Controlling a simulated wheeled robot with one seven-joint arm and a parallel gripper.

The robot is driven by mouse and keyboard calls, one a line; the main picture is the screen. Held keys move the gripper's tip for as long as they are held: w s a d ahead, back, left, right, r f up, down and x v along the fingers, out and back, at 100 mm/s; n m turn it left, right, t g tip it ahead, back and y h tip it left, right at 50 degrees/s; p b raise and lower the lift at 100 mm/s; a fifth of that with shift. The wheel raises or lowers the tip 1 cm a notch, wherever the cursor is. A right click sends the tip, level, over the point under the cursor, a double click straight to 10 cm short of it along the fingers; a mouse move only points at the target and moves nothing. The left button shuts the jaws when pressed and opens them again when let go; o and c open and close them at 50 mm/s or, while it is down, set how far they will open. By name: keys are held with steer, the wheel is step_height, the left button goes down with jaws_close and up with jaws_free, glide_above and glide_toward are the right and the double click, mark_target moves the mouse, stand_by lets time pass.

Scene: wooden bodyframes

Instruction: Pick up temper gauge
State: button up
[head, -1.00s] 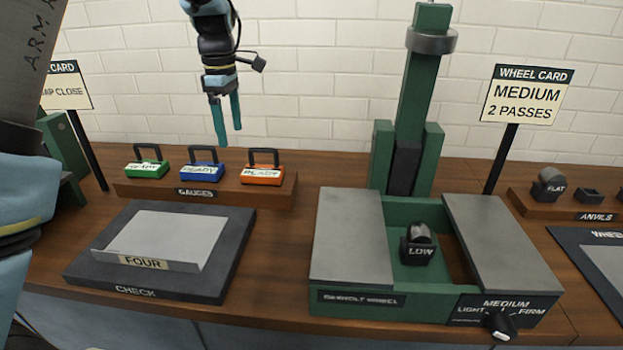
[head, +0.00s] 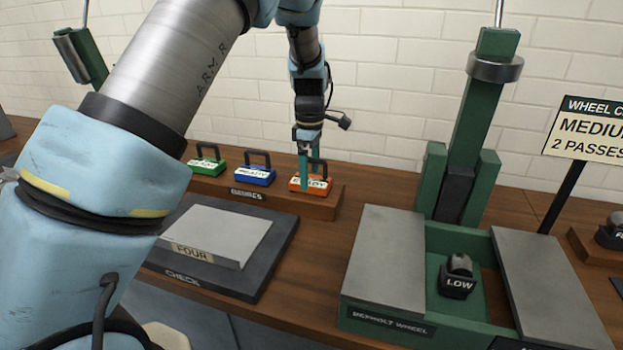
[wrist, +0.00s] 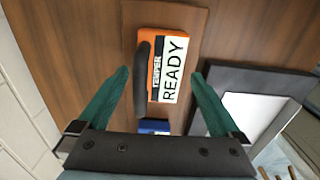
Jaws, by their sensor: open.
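The temper gauge is an orange block with a black handle and a white label reading READY. It sits at the right end of the wooden gauges rack in the head view (head: 297,186). In the wrist view the temper gauge (wrist: 155,75) shows its TEMPER label, between and beyond my fingertips. My gripper (head: 310,172) is at the orange gauge in the head view, its green fingers partly covering it. In the wrist view my gripper (wrist: 160,80) is open, with the fingers on either side of the gauge and nothing held. I cannot tell whether a finger touches it.
A blue gauge (head: 255,176) and a green gauge (head: 207,167) stand left of it on the rack (head: 335,198). The dark check plate (head: 262,270) lies in front. The green wheel machine (head: 385,268) stands to the right, with a tall column.

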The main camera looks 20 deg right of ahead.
steer(key=shift+f, duration=0.7)
steer(key=shift+c, duration=0.4)
steer(key=c, duration=1.3)
steer(key=shift+c, duration=0.9)
steer(key=shift+r, duration=0.15)
